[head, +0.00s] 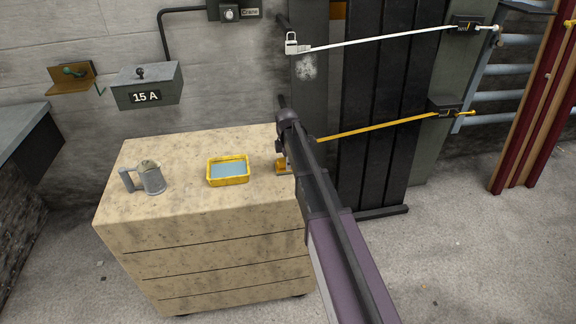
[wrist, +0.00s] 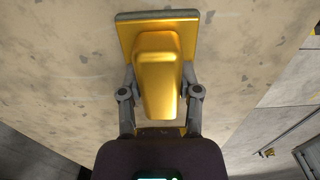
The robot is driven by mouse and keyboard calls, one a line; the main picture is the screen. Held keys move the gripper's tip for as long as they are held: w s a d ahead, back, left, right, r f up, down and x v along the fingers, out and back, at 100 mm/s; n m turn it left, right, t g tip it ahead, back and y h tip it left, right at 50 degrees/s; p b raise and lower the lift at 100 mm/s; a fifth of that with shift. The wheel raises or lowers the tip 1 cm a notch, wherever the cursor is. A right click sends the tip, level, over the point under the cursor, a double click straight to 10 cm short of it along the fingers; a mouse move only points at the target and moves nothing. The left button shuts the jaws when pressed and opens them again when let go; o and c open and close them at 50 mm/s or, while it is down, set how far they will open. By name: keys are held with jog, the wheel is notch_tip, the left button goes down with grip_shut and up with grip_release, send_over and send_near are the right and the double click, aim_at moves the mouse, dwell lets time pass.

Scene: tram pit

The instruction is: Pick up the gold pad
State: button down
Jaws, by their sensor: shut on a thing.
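The gold pad (wrist: 160,58) fills the middle of the wrist view: a square gold plate with a raised, tapering gold block on it. My gripper (wrist: 158,76) is shut on it, with one finger on each side of the raised block. In the head view a small part of the gold pad (head: 282,167) shows at the right end of the speckled cabinet top (head: 200,205), beside my arm. My arm hides the rest of it and most of the gripper there. I cannot tell whether the pad touches the top.
A yellow tray (head: 228,181) with a blue inside lies left of the pad. A grey box marked 15 A (head: 147,86) is on the wall behind. Dark panels with a yellow bar (head: 375,128) stand to the right.

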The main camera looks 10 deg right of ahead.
jog(key=shift+w+r, duration=0.1)
jog(key=shift+r, duration=0.1)
notch_tip(320, 180, up, 3)
jog(key=p, duration=0.3)
jog(key=shift+s+r+p, duration=0.25)
jog(key=shift+s+p, duration=0.1)
jog(key=shift+p, duration=0.1)
jog(key=s+r+p, duration=0.1)
jog(key=s, duration=1.4)
jog(key=shift+s, duration=0.2)
jog(key=shift+w+r, duration=0.1)
jog(key=shift+w, duration=0.05)
